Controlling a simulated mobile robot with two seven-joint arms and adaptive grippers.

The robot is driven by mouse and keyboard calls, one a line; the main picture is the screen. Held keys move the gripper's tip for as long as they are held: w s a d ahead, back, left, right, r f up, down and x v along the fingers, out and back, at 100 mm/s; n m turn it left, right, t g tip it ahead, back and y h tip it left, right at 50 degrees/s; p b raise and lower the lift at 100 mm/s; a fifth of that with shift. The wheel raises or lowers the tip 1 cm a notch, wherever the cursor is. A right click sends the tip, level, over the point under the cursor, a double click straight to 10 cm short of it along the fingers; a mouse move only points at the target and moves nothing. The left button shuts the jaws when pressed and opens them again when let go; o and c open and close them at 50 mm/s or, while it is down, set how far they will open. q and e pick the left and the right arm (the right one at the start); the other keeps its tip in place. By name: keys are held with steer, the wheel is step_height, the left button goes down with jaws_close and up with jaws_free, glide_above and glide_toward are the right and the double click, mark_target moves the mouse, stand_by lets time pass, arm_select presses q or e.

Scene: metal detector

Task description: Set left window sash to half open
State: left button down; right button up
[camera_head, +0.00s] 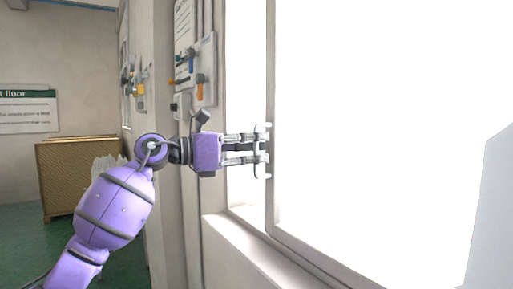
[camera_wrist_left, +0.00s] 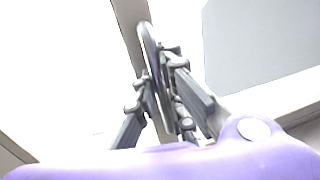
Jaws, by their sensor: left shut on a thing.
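The left window sash has a pale vertical frame bar (camera_head: 270,200) in the head view, and its pane is bright white. A light metal handle (camera_head: 258,150) is fixed upright on that bar. My left gripper (camera_head: 262,149) reaches in from the left and is shut on the handle. In the left wrist view the curved handle (camera_wrist_left: 149,45) runs between the fingers of my left gripper (camera_wrist_left: 158,65), with the frame bar behind it. The fingers hide part of the handle. My right gripper is not in view.
A pale window sill (camera_head: 250,250) runs below the sash. A wall panel (camera_head: 195,75) with hanging tools is left of the window.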

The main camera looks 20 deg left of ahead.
arm_select(q)
steer(key=shift+d+f, duration=0.1)
stand_by(0.3)
steer(key=c, duration=1.8)
jaws_free()
steer(key=v, duration=1.2)
